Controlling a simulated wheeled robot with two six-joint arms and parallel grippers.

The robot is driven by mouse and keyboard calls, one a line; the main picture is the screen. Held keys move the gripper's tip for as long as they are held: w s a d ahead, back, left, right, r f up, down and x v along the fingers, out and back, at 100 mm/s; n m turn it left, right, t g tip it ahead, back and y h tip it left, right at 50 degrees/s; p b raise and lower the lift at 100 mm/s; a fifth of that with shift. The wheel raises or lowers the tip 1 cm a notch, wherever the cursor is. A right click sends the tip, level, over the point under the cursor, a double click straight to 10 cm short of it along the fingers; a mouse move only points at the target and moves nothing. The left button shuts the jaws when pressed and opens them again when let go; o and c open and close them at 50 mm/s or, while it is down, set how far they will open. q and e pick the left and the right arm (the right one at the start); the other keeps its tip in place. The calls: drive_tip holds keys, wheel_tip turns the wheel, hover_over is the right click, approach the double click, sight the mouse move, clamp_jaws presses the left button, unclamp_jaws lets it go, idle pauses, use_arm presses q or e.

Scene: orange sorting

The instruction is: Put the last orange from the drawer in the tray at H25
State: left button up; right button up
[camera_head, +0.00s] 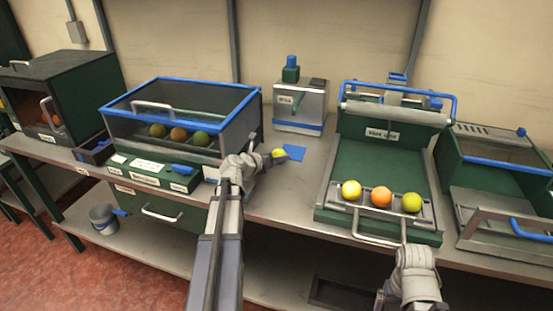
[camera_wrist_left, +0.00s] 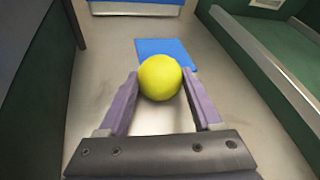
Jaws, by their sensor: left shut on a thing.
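My left gripper (camera_head: 268,157) is shut on a yellow orange (camera_head: 279,153), above the bench between the glass-topped case and the green unit. In the left wrist view the orange (camera_wrist_left: 160,77) sits between the two purple fingers (camera_wrist_left: 160,95). Behind it a blue square (camera_wrist_left: 168,53) lies on the bench. A shallow tray (camera_head: 334,205) at the front of the green unit holds a yellow, an orange and a yellow-green fruit in a row. A drawer with a handle (camera_head: 162,215) is below the case; its inside is not visible. I cannot make out H25 on any label.
The blue-rimmed case (camera_head: 180,98) at left holds three fruits. A small dispenser-like box (camera_head: 299,105) stands at the back. The bench around the blue square is bare.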

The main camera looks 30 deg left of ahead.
use_arm(q)
drive_tip(key=o, duration=1.4)
